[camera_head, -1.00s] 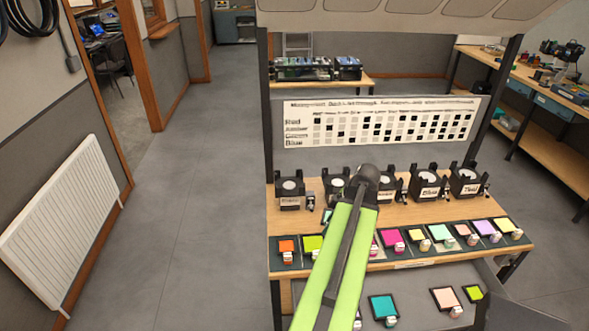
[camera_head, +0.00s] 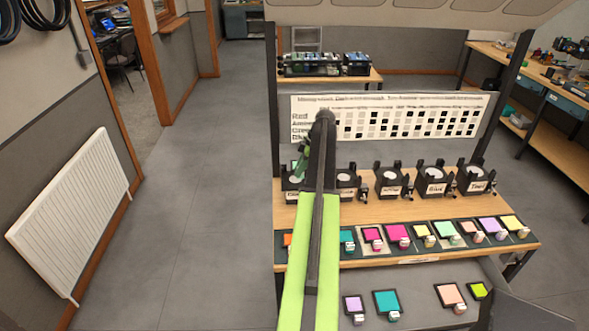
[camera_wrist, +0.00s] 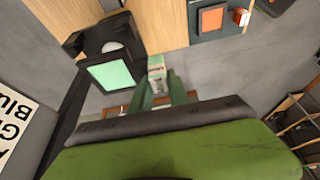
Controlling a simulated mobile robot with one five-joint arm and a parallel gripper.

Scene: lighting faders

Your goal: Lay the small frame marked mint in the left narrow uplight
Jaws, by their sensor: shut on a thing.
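In the wrist view, my gripper (camera_wrist: 158,86) is shut on the pale handle block of a small dark frame with a mint-green sheet (camera_wrist: 112,74). The block's lettering is too small to read. The frame is held in the air and overlaps the view of a black uplight with a pale round lens (camera_wrist: 113,48); I cannot tell whether they touch. In the head view, my gripper (camera_head: 303,165) is up by the leftmost uplight (camera_head: 291,186), which is partly hidden by my arm. The held frame is not clear there.
More black uplights stand to the right, among them one marked Blue (camera_head: 435,183). A row of coloured frames, one magenta (camera_head: 398,232), lies along the bench front. Others, one teal (camera_head: 386,302), lie on a lower shelf. A printed chart (camera_head: 400,117) stands behind.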

